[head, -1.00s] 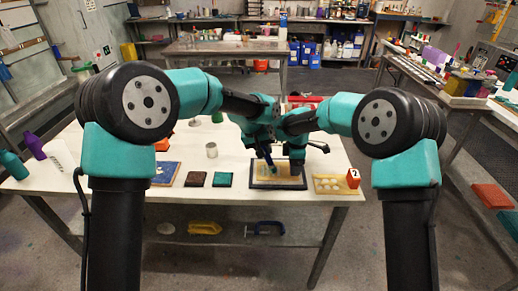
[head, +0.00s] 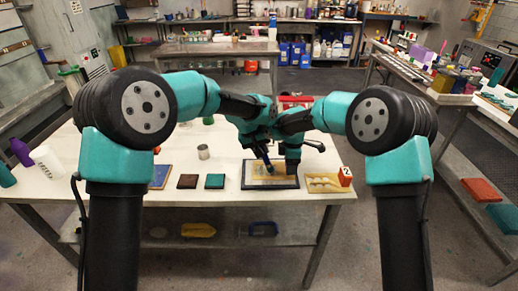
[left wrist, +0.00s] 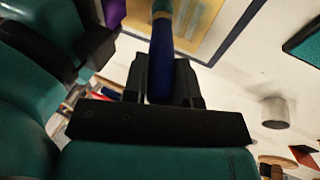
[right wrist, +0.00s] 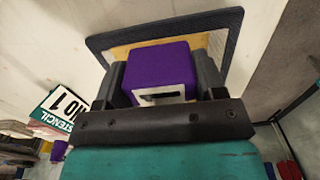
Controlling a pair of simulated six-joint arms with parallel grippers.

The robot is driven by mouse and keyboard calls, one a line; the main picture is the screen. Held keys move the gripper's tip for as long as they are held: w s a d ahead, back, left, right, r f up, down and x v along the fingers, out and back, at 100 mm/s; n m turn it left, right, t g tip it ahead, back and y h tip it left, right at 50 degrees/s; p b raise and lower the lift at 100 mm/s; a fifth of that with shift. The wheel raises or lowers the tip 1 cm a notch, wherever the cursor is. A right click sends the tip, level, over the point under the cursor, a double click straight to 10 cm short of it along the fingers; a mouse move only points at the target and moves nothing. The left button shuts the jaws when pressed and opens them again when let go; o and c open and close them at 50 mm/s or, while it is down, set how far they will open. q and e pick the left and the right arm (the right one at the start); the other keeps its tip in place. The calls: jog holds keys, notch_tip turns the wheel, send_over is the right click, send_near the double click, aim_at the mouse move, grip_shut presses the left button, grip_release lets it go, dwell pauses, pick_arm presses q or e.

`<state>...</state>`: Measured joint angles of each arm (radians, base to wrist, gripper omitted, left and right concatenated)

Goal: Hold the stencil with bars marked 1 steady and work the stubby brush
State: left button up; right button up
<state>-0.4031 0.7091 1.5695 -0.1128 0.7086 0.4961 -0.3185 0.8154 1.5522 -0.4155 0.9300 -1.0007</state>
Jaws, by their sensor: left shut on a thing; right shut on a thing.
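My left gripper (left wrist: 168,75) is shut on the blue handle of a brush (left wrist: 161,50), tilted over the framed stencil. My right gripper (right wrist: 165,85) is shut on a purple block (right wrist: 158,65) at the stencil.
A tan board (head: 322,184) with pale round shapes and a red-and-white 2 marker (head: 345,176) lies just right of the frame. Brown (head: 187,181) and green (head: 215,181) squares and a metal cup (head: 203,152) are to its left.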

pick_arm(q)
jog(key=shift+s+d, duration=0.25)
jog(key=shift+d, duration=0.75)
jog(key=shift+a+r, duration=0.1)
jog(key=shift+a, duration=1.2)
jog(key=shift+a+r, duration=0.15)
jog(key=shift+a, duration=0.2)
jog(key=shift+a, duration=0.15)
jog(key=shift+s+a, duration=0.1)
jog(key=shift+a, duration=1.6)
jog(key=shift+a, duration=0.1)
jog(key=shift+s+a, duration=0.1)
jog(key=shift+a, duration=1.4)
